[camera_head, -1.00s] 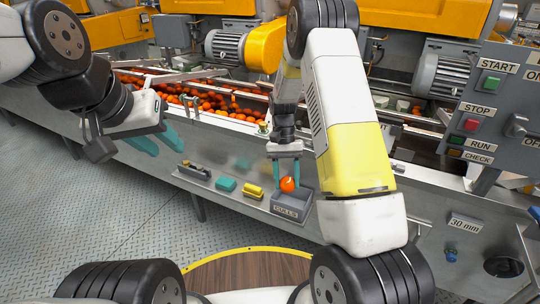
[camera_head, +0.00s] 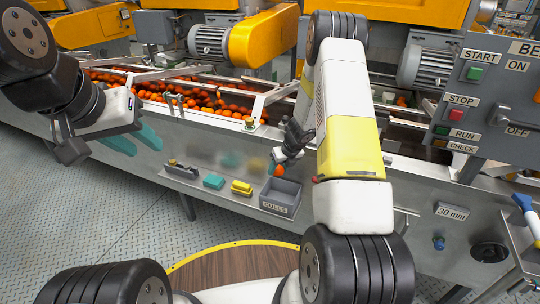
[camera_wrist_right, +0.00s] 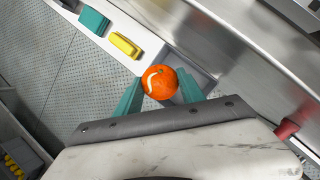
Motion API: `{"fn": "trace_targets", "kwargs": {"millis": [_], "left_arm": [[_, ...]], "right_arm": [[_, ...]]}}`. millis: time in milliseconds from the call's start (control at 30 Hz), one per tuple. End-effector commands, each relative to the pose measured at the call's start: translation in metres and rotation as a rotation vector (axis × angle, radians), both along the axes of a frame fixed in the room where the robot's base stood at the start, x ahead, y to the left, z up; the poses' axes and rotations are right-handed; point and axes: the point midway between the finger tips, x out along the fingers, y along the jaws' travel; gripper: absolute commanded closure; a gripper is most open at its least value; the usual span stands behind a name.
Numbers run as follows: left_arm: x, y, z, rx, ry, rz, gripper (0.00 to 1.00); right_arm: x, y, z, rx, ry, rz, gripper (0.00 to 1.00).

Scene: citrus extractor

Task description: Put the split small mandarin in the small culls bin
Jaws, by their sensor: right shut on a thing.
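The small mandarin (camera_head: 279,170) is orange. A pale curved split mark shows on its skin in the right wrist view (camera_wrist_right: 160,82). My right gripper (camera_head: 277,165) is shut on it, with a teal finger on each side in the wrist view. The mandarin is at the back left edge of the grey culls bin (camera_head: 279,209), apparently above it; the exact height is hard to tell. The bin looks empty in the head view, and the wrist view shows part of it behind the mandarin. My left gripper (camera_head: 133,142) is open and empty, left of the ledge.
A yellow block (camera_head: 241,187), a teal block (camera_head: 213,181) and a dark tool holder (camera_head: 181,169) sit left of the bin on the ledge. Behind is a conveyor with many oranges (camera_head: 180,98). A control panel (camera_head: 485,100) stands to the right.

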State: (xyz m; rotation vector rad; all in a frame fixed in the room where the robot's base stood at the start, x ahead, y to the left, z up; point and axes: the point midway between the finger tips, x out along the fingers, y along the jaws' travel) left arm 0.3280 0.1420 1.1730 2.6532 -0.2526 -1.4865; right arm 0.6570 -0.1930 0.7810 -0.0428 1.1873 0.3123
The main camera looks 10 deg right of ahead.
Motion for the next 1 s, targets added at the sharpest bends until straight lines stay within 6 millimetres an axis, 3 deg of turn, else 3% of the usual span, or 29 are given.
{"fn": "trace_targets", "kwargs": {"millis": [433, 1000], "left_arm": [[0.0, 0.0, 0.0, 0.0, 0.0, 0.0, 0.64], [0.0, 0.0, 0.0, 0.0, 0.0, 0.0, 0.64]], "right_arm": [[-0.002, -0.001, -0.004, 0.004, 0.002, -0.005, 0.95], [-0.002, -0.001, -0.079, 0.005, 0.003, -0.005, 0.95]]}}
